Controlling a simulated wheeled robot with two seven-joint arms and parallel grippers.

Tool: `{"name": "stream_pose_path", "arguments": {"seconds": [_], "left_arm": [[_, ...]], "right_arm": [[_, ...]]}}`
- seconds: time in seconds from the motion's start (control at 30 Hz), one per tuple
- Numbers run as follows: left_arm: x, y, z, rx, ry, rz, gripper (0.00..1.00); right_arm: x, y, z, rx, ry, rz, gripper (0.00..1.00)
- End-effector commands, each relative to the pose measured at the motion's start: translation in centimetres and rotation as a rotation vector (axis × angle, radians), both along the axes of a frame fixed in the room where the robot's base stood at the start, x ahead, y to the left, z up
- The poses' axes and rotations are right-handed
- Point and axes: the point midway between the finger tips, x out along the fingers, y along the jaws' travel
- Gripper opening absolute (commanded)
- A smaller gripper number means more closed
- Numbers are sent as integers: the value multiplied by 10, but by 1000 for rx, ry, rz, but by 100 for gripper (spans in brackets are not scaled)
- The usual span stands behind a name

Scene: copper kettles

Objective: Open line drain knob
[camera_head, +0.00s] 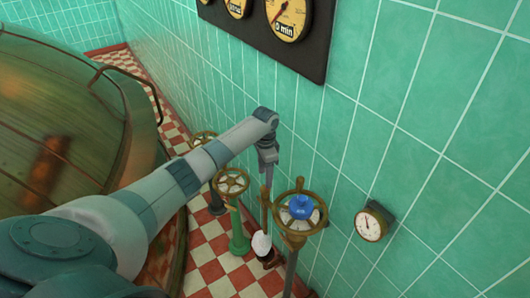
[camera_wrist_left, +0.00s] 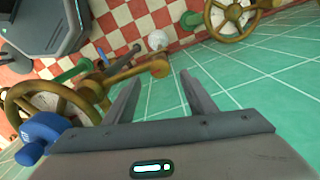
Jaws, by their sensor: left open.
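My left gripper (camera_head: 267,180) points down beside the tiled wall, just left of and above a brass valve wheel. In the left wrist view its two fingers (camera_wrist_left: 157,78) are apart with nothing between them. A white ball knob (camera_head: 261,243) sits low below the gripper and also shows beyond the fingers in the wrist view (camera_wrist_left: 158,40). No label shows which is the line drain knob. My right gripper is out of view.
A second valve wheel (camera_head: 231,171) on a green stand (camera_head: 239,243) and a third wheel (camera_head: 203,134) are farther along the wall. A large copper kettle (camera_head: 60,110) fills the left.

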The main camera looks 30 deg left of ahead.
Motion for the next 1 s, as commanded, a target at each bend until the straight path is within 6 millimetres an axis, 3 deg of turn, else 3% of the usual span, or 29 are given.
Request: {"name": "stream_pose_path", "arguments": {"seconds": [0.5, 0.7, 1.0], "left_arm": [[1, 0, 97, 0, -4, 0, 50], [0, 1, 113, -1, -1, 2, 50], [0, 1, 117, 0, 0, 2, 50]], "right_arm": [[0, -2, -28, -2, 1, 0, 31], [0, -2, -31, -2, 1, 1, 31], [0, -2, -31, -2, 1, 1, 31]]}}
